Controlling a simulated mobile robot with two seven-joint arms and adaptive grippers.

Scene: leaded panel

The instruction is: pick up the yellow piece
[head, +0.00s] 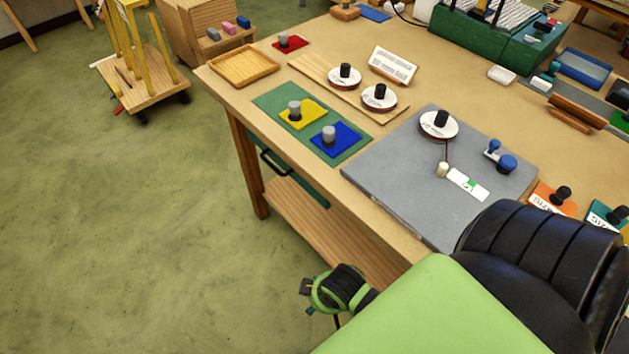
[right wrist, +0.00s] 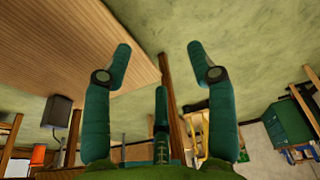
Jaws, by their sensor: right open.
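The yellow piece (head: 313,115) is a flat yellow plate with a grey knob. It lies on a green mat (head: 268,98) near the table's left edge, just behind the blue piece (head: 348,146), which has a similar knob. My right gripper (right wrist: 160,62) shows in the right wrist view with its fingers spread and nothing between them. The yellow piece is not seen in that view. In the head view my arm covers the lower right, and a black and green part of it is low beside the table, well apart from the yellow piece. My left gripper is not in view.
A grey board (head: 390,185) holds a white disc with a black knob, a label and a blue-handled tool. White discs on a wooden strip (head: 318,78), a wooden tray (head: 244,66) and a red piece (head: 291,43) lie farther back.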

